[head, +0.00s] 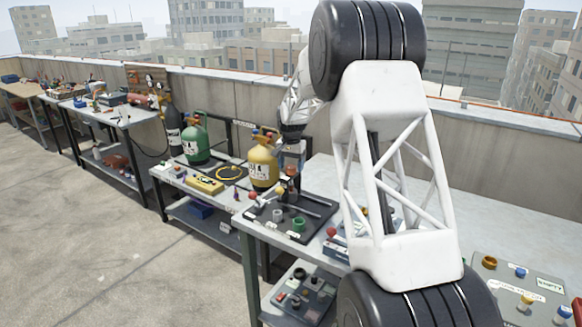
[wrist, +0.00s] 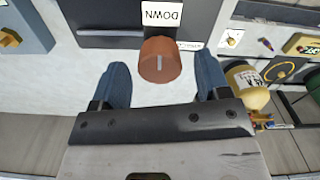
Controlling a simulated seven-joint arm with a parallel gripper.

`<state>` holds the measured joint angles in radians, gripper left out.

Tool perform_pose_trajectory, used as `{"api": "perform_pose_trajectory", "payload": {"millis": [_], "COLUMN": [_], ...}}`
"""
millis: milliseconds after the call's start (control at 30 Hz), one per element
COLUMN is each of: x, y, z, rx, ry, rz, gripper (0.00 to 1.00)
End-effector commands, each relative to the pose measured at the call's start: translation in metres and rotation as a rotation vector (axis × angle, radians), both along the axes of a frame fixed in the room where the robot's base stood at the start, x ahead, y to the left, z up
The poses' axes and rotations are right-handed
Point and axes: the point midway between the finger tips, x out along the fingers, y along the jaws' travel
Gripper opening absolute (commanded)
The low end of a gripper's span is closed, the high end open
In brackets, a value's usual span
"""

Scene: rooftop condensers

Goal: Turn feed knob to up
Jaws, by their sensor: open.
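The feed knob appears to be the round copper-brown knob (wrist: 160,62) in the middle of the wrist view. A short pale line on its face runs up and down in that picture. A white label reading DOWN (wrist: 162,13) is upside down just above it. A second label (wrist: 190,46) beside the knob is partly hidden and I cannot read it. My gripper (wrist: 163,75) is open, with a blue fingertip on either side of the knob and visible gaps to both. In the head view my gripper (head: 291,158) points down over the bench panel.
A dark panel (head: 316,207) with several small knobs and levers lies on the bench under my gripper. A yellow cylinder (head: 262,165) and a green cylinder (head: 196,146) stand to the left. A low concrete wall (head: 490,150) runs behind the benches.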

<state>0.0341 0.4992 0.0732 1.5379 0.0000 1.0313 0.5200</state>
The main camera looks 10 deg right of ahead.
Motion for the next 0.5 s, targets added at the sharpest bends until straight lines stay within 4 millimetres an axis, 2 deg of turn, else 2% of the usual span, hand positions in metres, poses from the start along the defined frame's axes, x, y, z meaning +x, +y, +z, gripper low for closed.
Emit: {"api": "perform_pose_trajectory", "payload": {"millis": [133,433,500], "x": [0.0,-0.0001,-0.0001], "y": [0.0,0.0,0.0], "z": [-0.0062,-0.0071,-0.0071], "rx": [0.0,0.0,0.0], "ry": [0.0,0.0,0.0], "rz": [0.0,0.0,0.0], "gripper": [0.69,0.69,0.59]}}
